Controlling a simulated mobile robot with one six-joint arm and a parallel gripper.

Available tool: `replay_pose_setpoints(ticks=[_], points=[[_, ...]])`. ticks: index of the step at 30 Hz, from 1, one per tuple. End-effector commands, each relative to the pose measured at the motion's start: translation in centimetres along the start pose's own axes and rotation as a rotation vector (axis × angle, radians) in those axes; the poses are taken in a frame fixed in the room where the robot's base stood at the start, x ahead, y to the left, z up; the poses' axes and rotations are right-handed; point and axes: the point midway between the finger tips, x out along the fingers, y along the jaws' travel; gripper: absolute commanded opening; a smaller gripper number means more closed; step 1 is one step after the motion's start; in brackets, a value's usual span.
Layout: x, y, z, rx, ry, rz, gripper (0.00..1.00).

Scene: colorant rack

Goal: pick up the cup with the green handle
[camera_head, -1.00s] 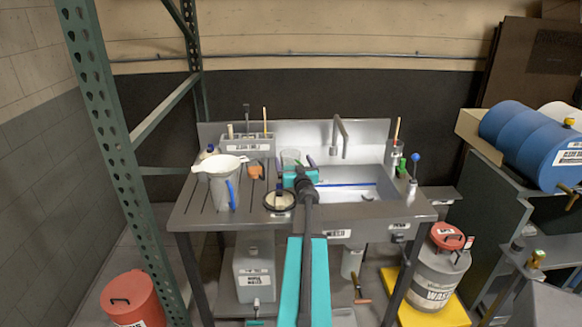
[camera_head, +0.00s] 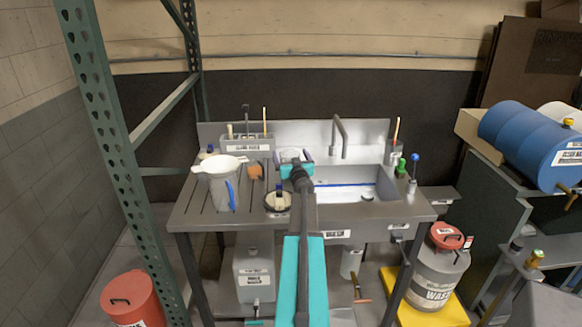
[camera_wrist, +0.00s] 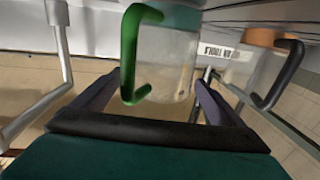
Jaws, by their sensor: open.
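The cup with the green handle shows close up in the wrist view: a clear body (camera_wrist: 172,62) with a bright green handle (camera_wrist: 129,52) on its left side. My gripper (camera_wrist: 152,97) is open, and its two dark fingers stand on either side of the cup's lower picture part. I cannot tell whether either finger touches it. The green handle lies between the fingers. In the head view my gripper (camera_head: 293,158) is over the rear of the sink bench, and the cup is mostly hidden there.
The faucet (camera_head: 340,136) stands right of my gripper above the sink (camera_head: 345,193). A labelled tool rack (camera_head: 247,146) is behind left. A pitcher with a blue handle (camera_head: 222,192), an orange item (camera_head: 254,169) and a dark round dish (camera_head: 278,201) sit on the bench left.

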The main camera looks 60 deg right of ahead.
Motion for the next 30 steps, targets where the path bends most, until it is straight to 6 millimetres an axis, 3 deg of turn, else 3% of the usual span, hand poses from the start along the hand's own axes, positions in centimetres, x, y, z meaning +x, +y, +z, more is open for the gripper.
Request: replay_pose_setpoints(ticks=[14,25,30], points=[[-0.02,-0.08,0.00,0.000,0.000,-0.001,0.92],[-0.01,-0.12,0.00,0.000,0.000,-0.001,0.34],[-0.01,-0.13,-0.03,0.000,0.000,-0.002,0.34]])
